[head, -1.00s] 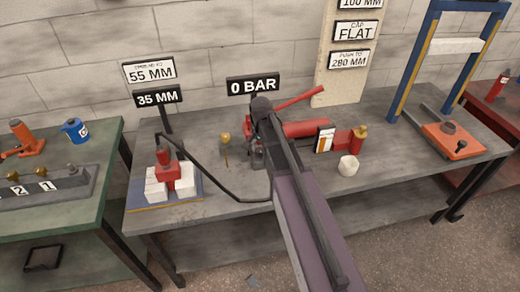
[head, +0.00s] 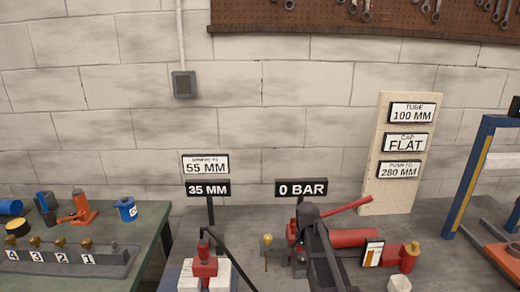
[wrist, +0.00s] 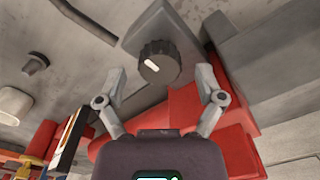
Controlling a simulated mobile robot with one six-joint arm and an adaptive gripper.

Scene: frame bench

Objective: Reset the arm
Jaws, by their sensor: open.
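My arm (head: 326,262) reaches over the grey bench toward the red hand pump (head: 352,238), which lies under the 0 BAR sign (head: 301,188). In the wrist view my gripper (wrist: 162,78) has its two fingers spread apart with nothing held. A black ribbed knob (wrist: 158,62) with a white mark, on a grey block (wrist: 172,32), shows between and beyond the fingertips. I cannot tell whether either finger touches it. The red pump body (wrist: 182,115) shows behind the gripper. In the head view my arm hides the fingertips and the knob.
A red spreader tool (head: 204,266) stands among white blocks at left, by a 35 MM sign (head: 208,189). A white cup (head: 399,284) and a red-and-brass cylinder (head: 411,258) are right of my arm. A blue frame (head: 468,180) stands far right. A hose crosses the bench.

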